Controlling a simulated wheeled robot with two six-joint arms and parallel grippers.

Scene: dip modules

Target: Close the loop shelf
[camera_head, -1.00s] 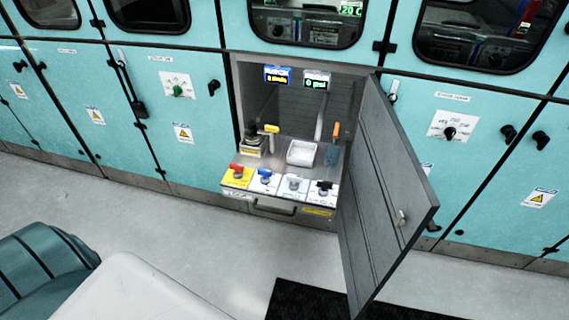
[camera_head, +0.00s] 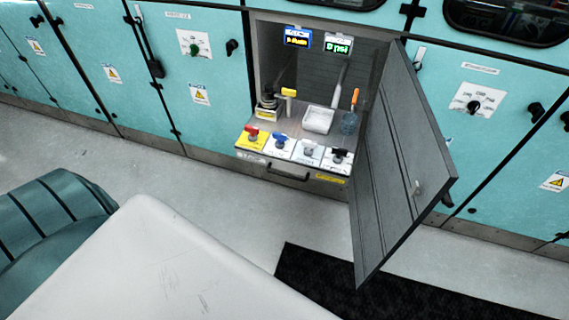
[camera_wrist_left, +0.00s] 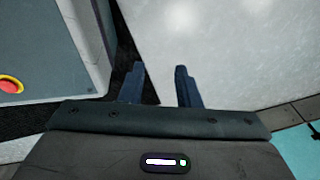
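The loop shelf (camera_head: 292,178) juts out of an open cabinet bay in the head view. Its front has a dark bar handle (camera_head: 288,173) and its top carries red, blue, white and black valve handles. The bay's grey door (camera_head: 405,165) stands swung open on the right. My left gripper (camera_wrist_left: 159,72) shows in the left wrist view with its two dark fingers apart and nothing between them, over the pale floor. Neither gripper shows in the head view, and my right gripper is not seen at all.
A black mat (camera_head: 330,285) lies on the floor below the door. Pale floor (camera_head: 215,190) is clear before the cabinets. The wrist view shows a red button (camera_wrist_left: 11,85) on a grey panel.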

